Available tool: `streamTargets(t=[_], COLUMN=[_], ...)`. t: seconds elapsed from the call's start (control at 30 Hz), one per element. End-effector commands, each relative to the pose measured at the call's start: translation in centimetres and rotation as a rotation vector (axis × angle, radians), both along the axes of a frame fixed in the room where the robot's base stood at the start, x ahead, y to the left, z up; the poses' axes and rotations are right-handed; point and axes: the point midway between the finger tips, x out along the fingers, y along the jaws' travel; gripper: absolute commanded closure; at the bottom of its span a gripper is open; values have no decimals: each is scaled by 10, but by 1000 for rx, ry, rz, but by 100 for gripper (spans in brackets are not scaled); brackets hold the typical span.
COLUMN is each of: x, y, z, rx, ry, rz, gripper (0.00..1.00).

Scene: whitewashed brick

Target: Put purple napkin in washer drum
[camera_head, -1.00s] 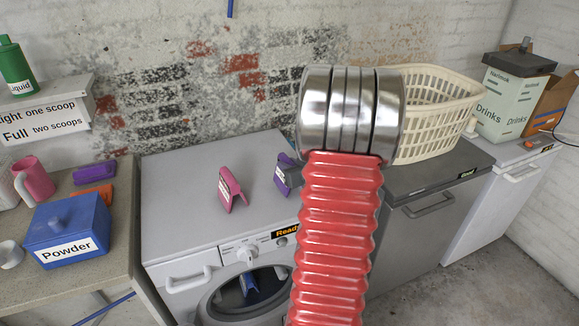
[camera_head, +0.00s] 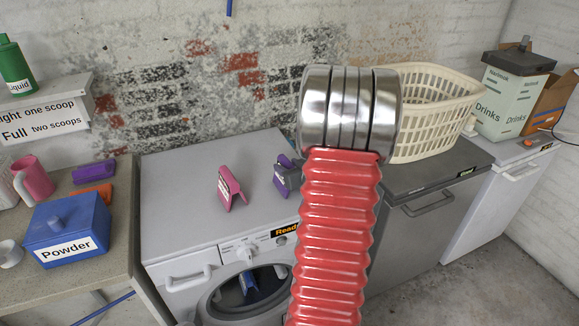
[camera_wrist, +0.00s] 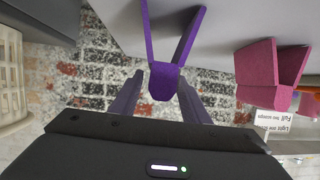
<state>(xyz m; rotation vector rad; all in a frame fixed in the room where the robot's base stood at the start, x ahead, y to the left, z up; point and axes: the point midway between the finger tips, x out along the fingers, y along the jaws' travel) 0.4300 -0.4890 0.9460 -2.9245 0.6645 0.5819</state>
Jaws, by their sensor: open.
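The purple napkin (camera_head: 284,162) stands folded like a tent on top of the white washer (camera_head: 190,210), partly hidden by my gripper and arm. In the wrist view the purple napkin (camera_wrist: 166,80) lies between my two fingers. My gripper (camera_wrist: 158,95) is open, one finger on each side of the napkin; I cannot tell whether they touch it. The washer drum (camera_head: 255,290) opens at the machine's front below, and something blue (camera_head: 248,281) shows inside it. My red arm covers the right part of the washer front.
A pink napkin (camera_head: 230,188) stands left of the purple one, and also shows in the wrist view (camera_wrist: 268,78). A grey appliance (camera_head: 420,220) with a cream basket (camera_head: 430,125) stands to the right. The left counter holds a blue powder box (camera_head: 65,235) and a pink mug (camera_head: 35,178).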

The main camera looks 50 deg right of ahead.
Motion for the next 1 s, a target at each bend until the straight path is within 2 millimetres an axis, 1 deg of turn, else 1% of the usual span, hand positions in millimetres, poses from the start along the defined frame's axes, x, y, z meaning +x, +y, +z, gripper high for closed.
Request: streamTargets(t=[0.17, 0.37, 0.67, 1.0], x=[-2, -14, -45, -86], y=[1, 6, 23, 43], z=[1, 7, 24, 42], rx=[0, -1, -2, -2], ry=[0, -1, -1, 0], rz=[0, -2, -3, -4], gripper=[58, 58, 58, 58])
